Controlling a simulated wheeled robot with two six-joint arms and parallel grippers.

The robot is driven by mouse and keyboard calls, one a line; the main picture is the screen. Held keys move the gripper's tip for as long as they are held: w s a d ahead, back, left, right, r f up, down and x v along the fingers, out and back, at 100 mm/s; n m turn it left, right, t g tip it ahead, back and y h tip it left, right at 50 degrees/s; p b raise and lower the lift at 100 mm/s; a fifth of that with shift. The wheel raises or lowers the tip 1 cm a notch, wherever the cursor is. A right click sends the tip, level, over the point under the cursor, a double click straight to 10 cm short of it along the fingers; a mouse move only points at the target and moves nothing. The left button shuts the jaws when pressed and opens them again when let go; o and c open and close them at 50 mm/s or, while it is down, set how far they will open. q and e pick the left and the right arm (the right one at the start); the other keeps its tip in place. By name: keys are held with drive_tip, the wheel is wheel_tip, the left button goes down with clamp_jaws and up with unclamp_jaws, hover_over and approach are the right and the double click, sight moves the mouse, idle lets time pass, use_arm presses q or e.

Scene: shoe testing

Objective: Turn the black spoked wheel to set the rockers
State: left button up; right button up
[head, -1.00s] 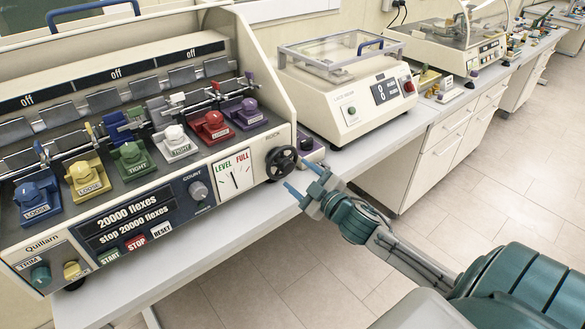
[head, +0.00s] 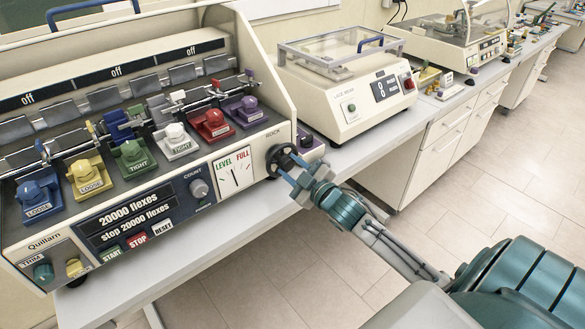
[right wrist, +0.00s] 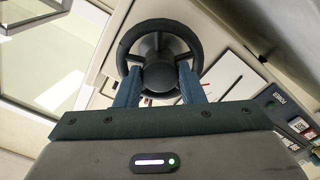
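The black spoked wheel (head: 275,156) is on the right end of the cream flexing machine's front. In the right wrist view the wheel (right wrist: 158,24) fills the top middle, with its rim, spokes and round hub showing. My right gripper (head: 285,167) is at the wheel in the head view. In the right wrist view its two blue fingers (right wrist: 158,86) are apart, one on each side of the hub, overlapping the rim's lower part. Contact with the hub is not clear. The LEVEL/FULL dial (head: 235,174) is just left of the wheel. My left gripper is not in view.
The machine carries several coloured clamps, such as the purple one (head: 245,110), and a control panel (head: 130,220). A cream weighing device (head: 345,95) stands to the right on the bench. The floor in front is clear.

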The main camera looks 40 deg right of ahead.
drive_tip(key=shift+n, duration=0.3)
drive_tip(key=n, duration=0.4)
drive_tip(key=shift+b, duration=0.35)
drive_tip(key=n+b, duration=0.1)
drive_tip(key=n, duration=0.4)
idle(0.5)
drive_tip(key=o, duration=1)
